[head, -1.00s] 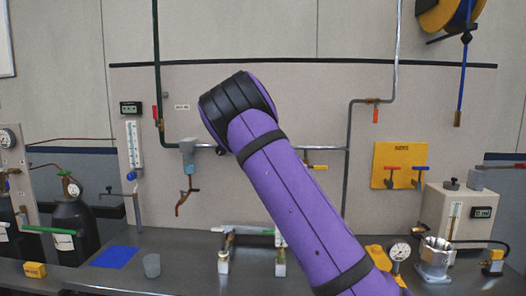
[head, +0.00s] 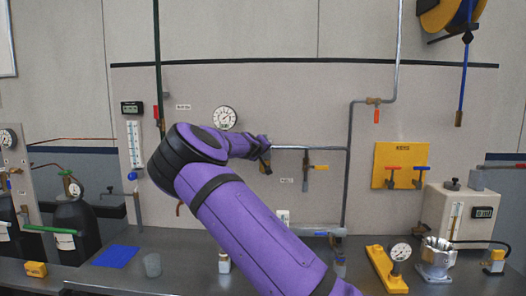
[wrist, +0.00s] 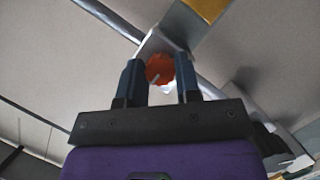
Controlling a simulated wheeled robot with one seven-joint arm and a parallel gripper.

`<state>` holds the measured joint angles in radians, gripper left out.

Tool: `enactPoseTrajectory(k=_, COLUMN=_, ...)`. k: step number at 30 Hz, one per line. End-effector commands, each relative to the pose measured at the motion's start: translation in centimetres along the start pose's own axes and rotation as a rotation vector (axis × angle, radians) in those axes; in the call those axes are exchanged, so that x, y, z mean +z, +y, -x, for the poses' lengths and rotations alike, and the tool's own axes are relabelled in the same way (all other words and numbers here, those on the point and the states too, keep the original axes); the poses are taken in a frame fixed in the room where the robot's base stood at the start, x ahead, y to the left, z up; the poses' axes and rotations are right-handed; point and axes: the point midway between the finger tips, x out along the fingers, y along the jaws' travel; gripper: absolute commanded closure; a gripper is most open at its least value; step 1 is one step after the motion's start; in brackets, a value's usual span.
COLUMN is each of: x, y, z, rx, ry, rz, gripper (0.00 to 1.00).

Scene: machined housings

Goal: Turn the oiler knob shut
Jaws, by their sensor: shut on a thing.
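The oiler knob (wrist: 155,72) shows in the wrist view as a small orange round knob with a pale mark on it, in front of a light grey block. My gripper (wrist: 159,66) has a dark finger on each side of the knob and is shut on it. In the head view my gripper (head: 265,158) is small and dark at the wall pipe. The knob cannot be made out there, and my arm hides part of the wall to the left.
A grey pipe (head: 310,148) runs right from my gripper, with a yellow-handled valve (head: 318,167) close by. A round gauge (head: 225,117) is on the wall just above my forearm. The bench holds a grey cup (head: 152,265) and a blue mat (head: 115,256).

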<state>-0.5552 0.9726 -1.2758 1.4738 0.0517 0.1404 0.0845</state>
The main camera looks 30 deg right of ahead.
Motion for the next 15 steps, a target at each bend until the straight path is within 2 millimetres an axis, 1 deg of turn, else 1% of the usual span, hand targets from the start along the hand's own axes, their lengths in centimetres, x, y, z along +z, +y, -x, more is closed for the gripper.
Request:
enactPoseTrajectory(k=14, x=0.23, y=-0.09, z=-0.08, rx=0.006, ry=-0.005, rz=0.016, gripper=0.93)
enactPoseTrajectory(k=15, x=0.24, y=-0.1, z=-0.08, rx=0.006, ry=-0.005, rz=0.016, gripper=0.67)
